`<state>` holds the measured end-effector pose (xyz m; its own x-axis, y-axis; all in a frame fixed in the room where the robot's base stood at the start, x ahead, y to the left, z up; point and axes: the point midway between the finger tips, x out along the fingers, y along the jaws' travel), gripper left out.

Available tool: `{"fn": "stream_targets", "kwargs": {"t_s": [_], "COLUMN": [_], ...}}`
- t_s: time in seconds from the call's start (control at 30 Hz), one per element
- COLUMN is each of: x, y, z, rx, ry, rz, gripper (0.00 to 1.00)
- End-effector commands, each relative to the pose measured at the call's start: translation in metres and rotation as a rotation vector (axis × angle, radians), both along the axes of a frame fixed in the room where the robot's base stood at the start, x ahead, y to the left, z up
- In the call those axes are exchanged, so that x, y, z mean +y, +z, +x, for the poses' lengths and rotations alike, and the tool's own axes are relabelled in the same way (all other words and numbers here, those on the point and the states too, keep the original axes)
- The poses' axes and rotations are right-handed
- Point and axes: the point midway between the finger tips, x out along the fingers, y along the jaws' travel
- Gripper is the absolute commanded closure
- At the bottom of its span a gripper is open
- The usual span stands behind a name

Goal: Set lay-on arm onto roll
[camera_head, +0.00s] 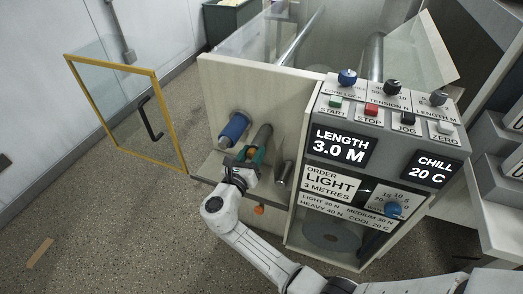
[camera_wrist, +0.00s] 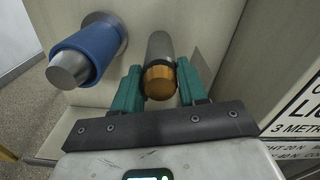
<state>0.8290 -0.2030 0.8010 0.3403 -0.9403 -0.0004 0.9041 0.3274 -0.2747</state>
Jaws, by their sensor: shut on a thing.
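My gripper (camera_head: 249,155) has teal fingers and is at the pale panel on the machine's left side. In the wrist view its fingers (camera_wrist: 159,82) are shut on a dark grey bar (camera_wrist: 159,47) with a brass-orange end, which seems to be the lay-on arm. The bar (camera_head: 262,136) also shows in the head view, jutting from the panel. The blue roll (camera_head: 233,128) sits on a metal spindle just left of the bar, and it shows in the wrist view (camera_wrist: 86,52). The bar is apart from the blue roll in the wrist view.
A short metal roller (camera_head: 284,173) juts out right of my gripper, and an orange knob (camera_head: 259,210) is below. The control box (camera_head: 348,120) with displays reading 3.0 M and 20 C stands to the right. A yellow-framed glass door (camera_head: 125,112) stands open at left.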

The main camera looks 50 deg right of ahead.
Motion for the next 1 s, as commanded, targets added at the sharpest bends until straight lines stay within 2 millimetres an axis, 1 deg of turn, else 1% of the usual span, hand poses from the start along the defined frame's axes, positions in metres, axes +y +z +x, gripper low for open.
{"fn": "stream_targets", "kwargs": {"t_s": [0.03,0.23,0.63,0.67,0.83,1.0], "x": [0.003,0.009,0.010,0.010,0.010,0.010], "y": [0.006,0.003,0.001,0.001,0.001,0.001], "z": [0.008,0.023,0.026,0.026,0.026,0.026], "rx": [0.041,0.148,0.171,0.170,0.169,0.169], "ry": [0.005,0.003,0.004,0.004,0.003,0.002], "rz": [-0.014,-0.054,-0.062,-0.061,-0.061,-0.062], "gripper": [1.00,1.00,1.00,0.55,0.39,0.39]}}
